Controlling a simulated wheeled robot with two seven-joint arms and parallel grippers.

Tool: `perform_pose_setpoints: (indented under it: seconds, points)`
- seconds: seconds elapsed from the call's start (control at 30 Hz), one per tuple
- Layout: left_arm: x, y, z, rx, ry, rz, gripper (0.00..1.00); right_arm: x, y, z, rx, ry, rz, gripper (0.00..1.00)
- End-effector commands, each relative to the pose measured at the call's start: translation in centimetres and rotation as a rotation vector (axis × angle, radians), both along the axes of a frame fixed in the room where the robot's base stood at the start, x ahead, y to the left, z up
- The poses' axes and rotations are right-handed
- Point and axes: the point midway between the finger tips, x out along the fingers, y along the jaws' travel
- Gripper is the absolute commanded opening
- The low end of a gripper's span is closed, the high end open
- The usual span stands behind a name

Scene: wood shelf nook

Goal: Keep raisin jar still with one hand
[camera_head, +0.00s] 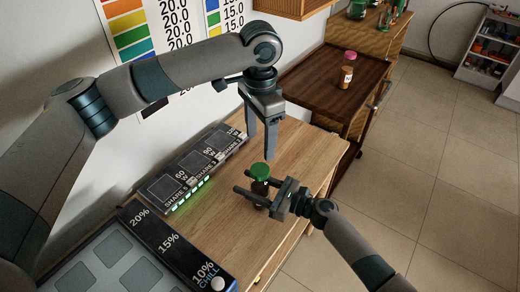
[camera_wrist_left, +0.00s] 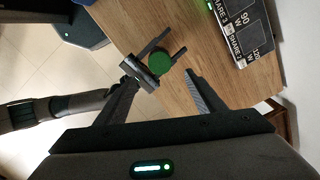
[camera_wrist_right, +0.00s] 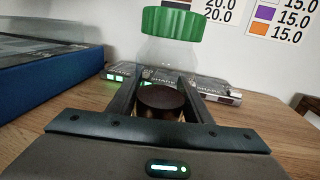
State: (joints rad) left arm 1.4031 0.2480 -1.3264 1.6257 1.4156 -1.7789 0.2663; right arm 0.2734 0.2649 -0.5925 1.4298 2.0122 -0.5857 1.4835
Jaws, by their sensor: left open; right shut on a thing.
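The raisin jar has a green lid (camera_head: 260,170), a clear body and dark contents, and stands upright on the wooden top. In the right wrist view its clear upper body (camera_wrist_right: 168,50) and dark contents (camera_wrist_right: 160,100) show between the fingers. My right gripper (camera_head: 243,181) is shut on the jar's body from the side, below the lid. My left gripper (camera_head: 261,146) is open and empty, pointing down above the jar. In the left wrist view the green lid (camera_wrist_left: 160,63) lies below and between the open fingers. The jar's base is mostly hidden.
A panel with share labels and green lights (camera_head: 190,172) lies behind the jar along the wall. A dark percent-marked board (camera_head: 165,240) is at the front left. Bare wood lies right of the jar.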

Motion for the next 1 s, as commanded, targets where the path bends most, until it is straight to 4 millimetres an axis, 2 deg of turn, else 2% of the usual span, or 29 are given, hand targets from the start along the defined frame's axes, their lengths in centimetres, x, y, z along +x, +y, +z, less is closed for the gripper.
perform_pose_setpoints:
  seconds: [0.2,0.47,0.5,0.6,1.0]
  points:
    - [0.0,0.0,1.5,0.001,0.000,-0.001,0.63,0.0,0.0,0.0,0.000,0.000,0.000,0.00]
    - [0.0,0.0,1.6,0.000,0.001,0.000,0.63,0.0,0.0,0.0,0.000,0.000,0.000,0.00]
    - [0.0,0.0,1.6,0.000,0.001,0.000,0.63,0.0,0.0,0.0,0.000,0.000,0.000,0.48]
    - [0.0,0.0,1.6,0.000,0.001,0.000,0.63,0.0,0.0,0.0,0.000,0.000,0.000,0.67]
    - [0.0,0.0,1.4,0.000,0.001,0.000,0.63,-0.1,-0.3,-0.1,0.000,0.000,0.000,0.67]
